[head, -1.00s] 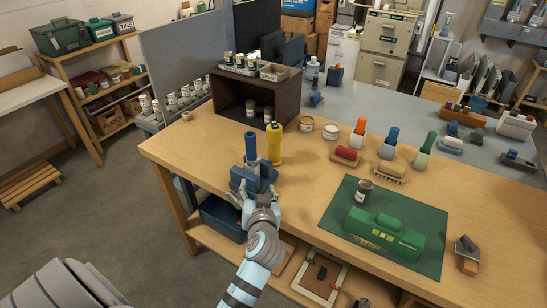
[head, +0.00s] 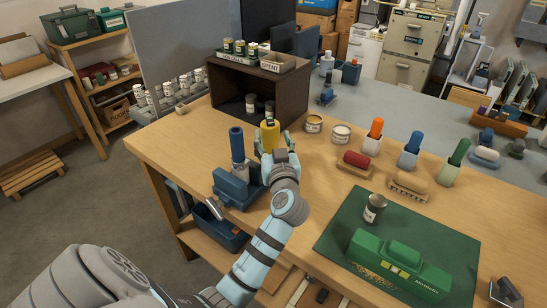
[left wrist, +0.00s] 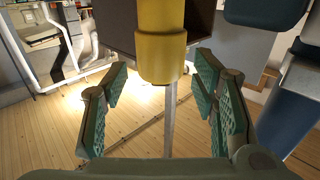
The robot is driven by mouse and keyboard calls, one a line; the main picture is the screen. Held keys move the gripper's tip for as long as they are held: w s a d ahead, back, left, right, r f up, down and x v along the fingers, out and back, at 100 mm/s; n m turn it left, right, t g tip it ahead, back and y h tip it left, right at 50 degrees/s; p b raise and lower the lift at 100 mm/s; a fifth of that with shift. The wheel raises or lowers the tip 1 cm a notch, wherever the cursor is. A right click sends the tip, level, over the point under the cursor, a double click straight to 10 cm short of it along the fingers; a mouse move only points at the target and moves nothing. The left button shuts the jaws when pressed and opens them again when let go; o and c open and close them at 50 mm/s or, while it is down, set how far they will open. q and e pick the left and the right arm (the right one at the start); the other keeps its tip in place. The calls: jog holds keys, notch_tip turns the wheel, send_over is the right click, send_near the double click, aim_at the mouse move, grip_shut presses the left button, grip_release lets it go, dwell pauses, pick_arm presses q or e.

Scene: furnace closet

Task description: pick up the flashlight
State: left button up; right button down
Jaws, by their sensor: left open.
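The yellow flashlight (head: 269,135) stands upright on the wooden workbench (head: 185,150), in front of the dark open cabinet. My left gripper (head: 277,158) is at it on the near side and partly hides its lower part in the head view. In the left wrist view, the yellow body (left wrist: 160,40) is between the two green-padded fingers (left wrist: 160,82), with visible gaps on both sides. The fingers are open and do not grip it. My right gripper is in neither view.
A blue vise (head: 235,190) holding an upright blue cylinder (head: 237,145) stands close left of the flashlight. The dark cabinet (head: 285,95) is just behind. Open tins (head: 313,124) stand to the right. A green mat (head: 335,232) carries a green case (head: 400,265) and a can (head: 374,207).

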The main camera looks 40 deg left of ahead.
pick_arm(q)
jog(key=x, duration=0.9)
jog(key=shift+s+a+f, duration=0.1)
jog(key=shift+f, duration=0.2)
grip_shut()
